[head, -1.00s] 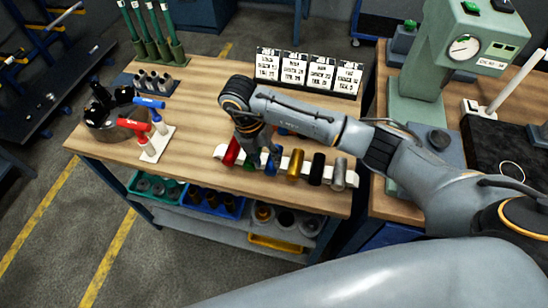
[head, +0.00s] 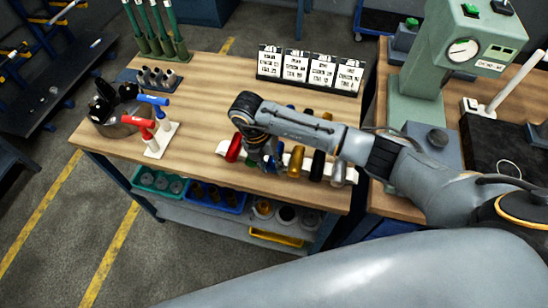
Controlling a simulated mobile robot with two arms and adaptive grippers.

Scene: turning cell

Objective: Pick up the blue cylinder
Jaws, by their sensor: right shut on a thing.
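The blue cylinder (head: 278,155) is in this row, between the green and gold ones, and is mostly hidden by my right gripper. My right gripper (head: 268,165) points down over it and is shut on it. The fingertips are small and dark, so the exact contact is hard to see. I cannot make out a gap between the cylinder and the rack. My left gripper is not in view.
The red cylinder (head: 234,148) is left of my gripper; the gold (head: 296,161), black (head: 317,166) and silver (head: 338,173) cylinders are close on its right. Label cards (head: 310,70) stand behind. A green press (head: 420,90) is at the right. The table's middle left is clear.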

